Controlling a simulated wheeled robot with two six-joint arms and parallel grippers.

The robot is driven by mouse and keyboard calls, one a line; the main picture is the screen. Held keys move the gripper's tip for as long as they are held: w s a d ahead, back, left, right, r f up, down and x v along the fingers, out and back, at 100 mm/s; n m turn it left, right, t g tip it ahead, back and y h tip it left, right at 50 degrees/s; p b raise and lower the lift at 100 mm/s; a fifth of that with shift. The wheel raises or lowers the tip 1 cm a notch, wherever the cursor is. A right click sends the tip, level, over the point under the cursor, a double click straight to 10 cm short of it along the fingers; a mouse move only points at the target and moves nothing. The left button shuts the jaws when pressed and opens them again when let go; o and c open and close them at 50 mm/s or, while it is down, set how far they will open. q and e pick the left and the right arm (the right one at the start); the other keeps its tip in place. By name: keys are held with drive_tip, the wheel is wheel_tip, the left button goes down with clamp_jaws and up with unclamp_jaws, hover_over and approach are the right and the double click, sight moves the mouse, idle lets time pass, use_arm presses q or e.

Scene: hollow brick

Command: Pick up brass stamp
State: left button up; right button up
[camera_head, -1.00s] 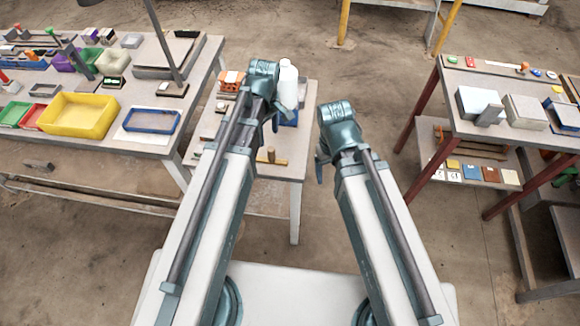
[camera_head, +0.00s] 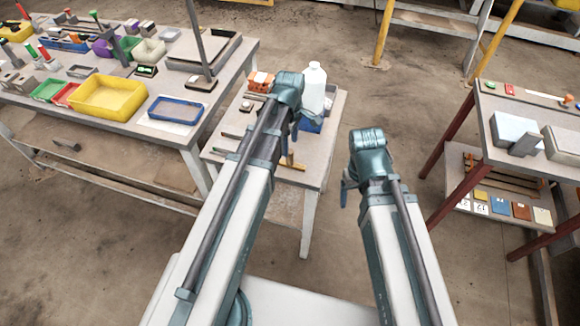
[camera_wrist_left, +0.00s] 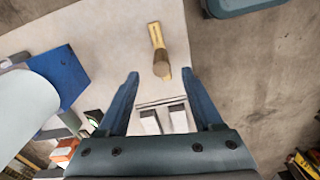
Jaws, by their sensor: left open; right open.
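A brass-coloured bar with a brown cylindrical part, apparently the brass stamp (camera_head: 290,163), lies near the front edge of the small middle table (camera_head: 315,172). In the left wrist view the stamp (camera_wrist_left: 157,42) lies beyond my fingertips, roughly centred between them, with the brown part nearer to me. My left gripper (camera_head: 289,137) is over this table, open and empty; its two fingers also show in the left wrist view (camera_wrist_left: 160,75). They are apart from the stamp. My right gripper (camera_head: 347,188) hangs to the right of the table, mostly hidden behind its own wrist.
A white bottle (camera_head: 313,88), a blue item (camera_head: 310,125) and an orange block (camera_head: 260,82) stand at the table's back. Small grey blocks (camera_wrist_left: 150,122) lie close below the left fingers. A bench (camera_head: 190,133) with a yellow bin (camera_head: 107,97) is at left; another table (camera_head: 485,135) is at right.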

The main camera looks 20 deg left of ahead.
sight(290, 151)
use_arm(q)
drive_tip(key=shift+f+b, duration=1.1)
drive_tip(key=shift+f, duration=0.55)
use_arm(e)
drive_tip(key=shift+f, duration=1.7)
use_arm(q)
drive_tip(key=shift+f, duration=0.1)
use_arm(e)
drive_tip(key=shift+f, duration=0.1)
use_arm(q)
wheel_tip(290, 151, down, 5)
drive_tip(key=b, duration=0.5)
drive_tip(key=shift+s, duration=0.1)
use_arm(e)
wheel_tip(290, 151, down, 5)
drive_tip(key=shift+r, duration=0.1)
use_arm(q)
clamp_jaws()
